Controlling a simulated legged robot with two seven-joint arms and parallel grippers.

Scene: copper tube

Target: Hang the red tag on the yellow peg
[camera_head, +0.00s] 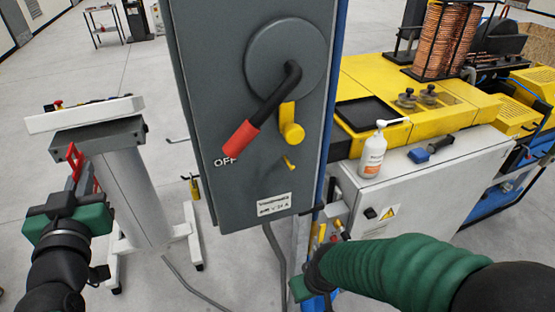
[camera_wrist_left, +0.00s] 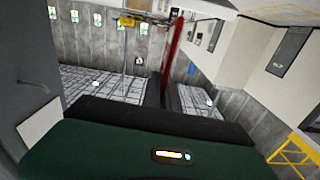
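The red tag (camera_head: 74,157) stands up from my left gripper (camera_head: 68,198) at the left of the head view. In the left wrist view, it shows as a narrow red strip (camera_wrist_left: 172,58) rising from between the dark fingers, which look closed on it. On the grey switch box (camera_head: 240,190), a small yellow peg (camera_head: 290,163) sticks out below a larger yellow piece with a round knob (camera_head: 291,132). The tag is well left of the peg, apart from it. My right gripper (camera_head: 305,288) is low beside the box; its fingers are not clear.
A black lever with a red grip (camera_head: 241,136) slants down to "OFF" beside the peg. A white stand (camera_head: 135,190) is behind my left gripper. A white bottle (camera_head: 373,158) stands on the cabinet at right.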

